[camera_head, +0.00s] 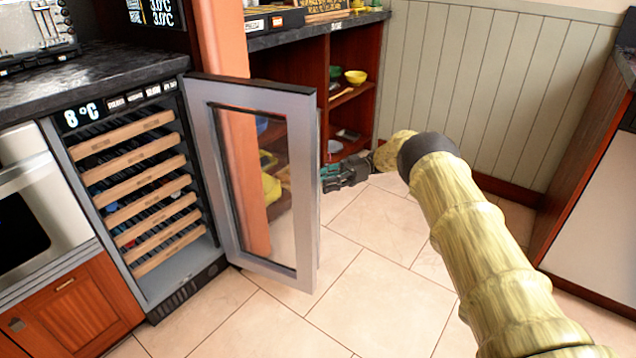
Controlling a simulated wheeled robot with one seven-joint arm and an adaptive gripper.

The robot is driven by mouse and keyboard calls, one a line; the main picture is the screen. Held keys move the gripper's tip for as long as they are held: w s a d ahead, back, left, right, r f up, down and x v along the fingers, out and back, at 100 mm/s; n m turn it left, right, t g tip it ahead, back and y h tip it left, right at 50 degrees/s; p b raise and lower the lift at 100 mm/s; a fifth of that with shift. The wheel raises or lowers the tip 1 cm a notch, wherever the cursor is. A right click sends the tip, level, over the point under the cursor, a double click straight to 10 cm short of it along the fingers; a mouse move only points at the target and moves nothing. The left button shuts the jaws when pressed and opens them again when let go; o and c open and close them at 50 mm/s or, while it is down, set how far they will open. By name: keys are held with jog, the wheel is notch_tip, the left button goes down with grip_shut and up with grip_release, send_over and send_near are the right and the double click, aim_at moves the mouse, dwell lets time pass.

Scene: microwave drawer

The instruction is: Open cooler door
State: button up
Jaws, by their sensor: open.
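The cooler (62,152) stands at the left under a dark counter, with several wooden-fronted racks inside. My gripper (336,178) is at the far right edge of the door, partly hidden behind the frame. Its jaws are open; I cannot tell whether it touches the door. My arm reaches in from the lower right.
A wooden shelf unit with a yellow bowl (356,77) stands behind the door. An orange pillar (221,45) rises beside the cooler. A steel oven (38,215) is at the left. A cabinet (594,175) stands at the right. The tiled floor (372,295) in front is clear.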

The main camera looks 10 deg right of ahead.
jog(key=shift+v, duration=2.25)
